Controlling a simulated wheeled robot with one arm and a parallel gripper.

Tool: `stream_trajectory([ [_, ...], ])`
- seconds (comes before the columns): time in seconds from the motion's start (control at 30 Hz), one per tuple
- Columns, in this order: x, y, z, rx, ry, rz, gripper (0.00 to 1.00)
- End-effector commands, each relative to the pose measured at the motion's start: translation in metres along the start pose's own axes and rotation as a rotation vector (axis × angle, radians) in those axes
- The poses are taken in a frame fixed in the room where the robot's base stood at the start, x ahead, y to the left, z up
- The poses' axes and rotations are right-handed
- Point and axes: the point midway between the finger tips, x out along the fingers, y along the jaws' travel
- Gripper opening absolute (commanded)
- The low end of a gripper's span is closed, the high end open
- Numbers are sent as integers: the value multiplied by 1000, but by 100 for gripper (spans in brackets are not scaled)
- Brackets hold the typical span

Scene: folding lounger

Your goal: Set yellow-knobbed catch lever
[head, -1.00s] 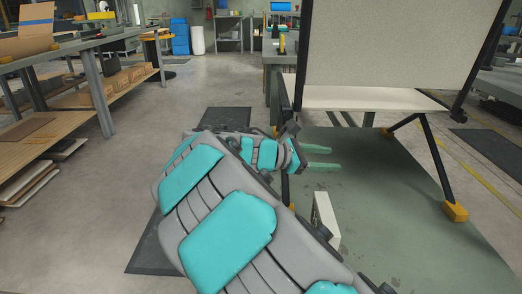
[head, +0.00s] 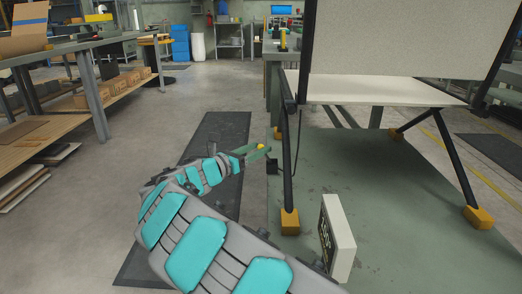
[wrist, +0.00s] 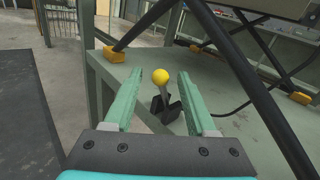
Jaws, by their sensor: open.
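The catch lever's yellow knob (wrist: 160,76) stands between the two green fingers of my gripper (wrist: 158,90) in the wrist view. Its grey stem runs down to a black base (wrist: 167,106) on the green platform. The fingers are apart, with a gap on each side of the knob, and I see no contact. In the head view my gripper (head: 257,151) is at the platform's left edge, and the small yellow knob (head: 261,147) shows at its fingertips. The black base (head: 272,166) sits just beyond and below them.
The lounger has a pale seat (head: 385,91), a tall pale back panel (head: 400,38) and black legs on yellow feet (head: 289,221). A white block with dark markings (head: 338,238) stands on the green platform (head: 400,230). A dark mat (head: 215,135) lies on the floor at left.

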Motion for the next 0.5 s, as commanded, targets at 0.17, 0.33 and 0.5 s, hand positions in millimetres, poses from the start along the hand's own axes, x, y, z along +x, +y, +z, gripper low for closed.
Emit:
stream_trajectory([
  [0.17,16,0,-1,1,1,1,56],
  [0.33,19,0,0,1,0,1,56],
  [0.5,19,0,0,1,0,0,54],
])
